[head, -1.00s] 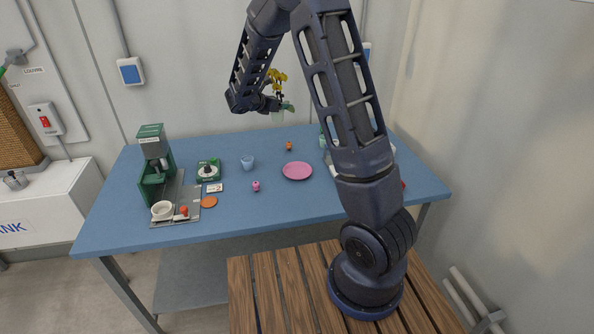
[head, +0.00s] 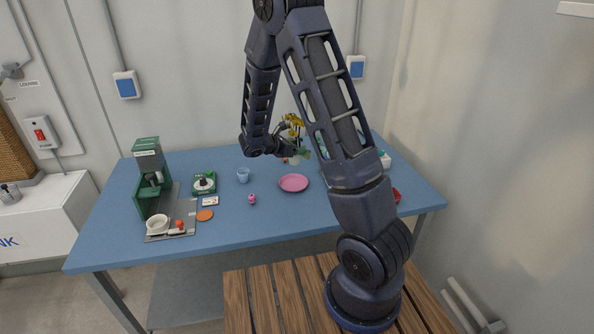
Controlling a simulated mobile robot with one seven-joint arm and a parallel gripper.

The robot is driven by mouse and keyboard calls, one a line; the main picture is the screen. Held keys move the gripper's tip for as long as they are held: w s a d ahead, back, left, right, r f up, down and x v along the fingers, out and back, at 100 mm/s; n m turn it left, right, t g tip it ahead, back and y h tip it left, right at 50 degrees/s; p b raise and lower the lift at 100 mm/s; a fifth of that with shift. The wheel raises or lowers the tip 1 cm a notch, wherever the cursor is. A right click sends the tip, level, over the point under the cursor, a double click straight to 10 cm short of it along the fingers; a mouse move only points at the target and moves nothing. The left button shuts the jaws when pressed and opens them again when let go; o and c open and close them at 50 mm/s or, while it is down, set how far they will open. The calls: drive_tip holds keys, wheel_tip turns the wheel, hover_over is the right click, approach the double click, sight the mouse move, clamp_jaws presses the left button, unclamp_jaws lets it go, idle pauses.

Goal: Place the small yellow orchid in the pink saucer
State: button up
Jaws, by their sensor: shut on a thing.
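The small yellow orchid (head: 293,121) has yellow flowers, green leaves and a pale pot (head: 296,160). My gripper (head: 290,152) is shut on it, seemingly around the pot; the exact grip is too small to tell. The orchid is upright and looks held above the far side of the pink saucer. The pink saucer (head: 293,184) is a flat round dish lying on the blue table, with nothing seen in it. The pot appears just behind the saucer in the head view; its height above the table is hard to judge.
On the blue table (head: 130,231) stand a green machine (head: 152,175) with a white bowl (head: 157,223), a green box (head: 204,183), a blue cup (head: 243,175), a pink item (head: 252,198) and an orange disc (head: 205,215). My arm hides part of the right side, where a red item (head: 396,195) shows.

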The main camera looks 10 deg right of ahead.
drive_tip(key=shift+f, duration=5.15)
drive_tip(key=shift+f, duration=0.15)
drive_tip(key=o, duration=1.2)
drive_tip(key=shift+r, duration=0.2)
drive_tip(key=v, duration=1.2)
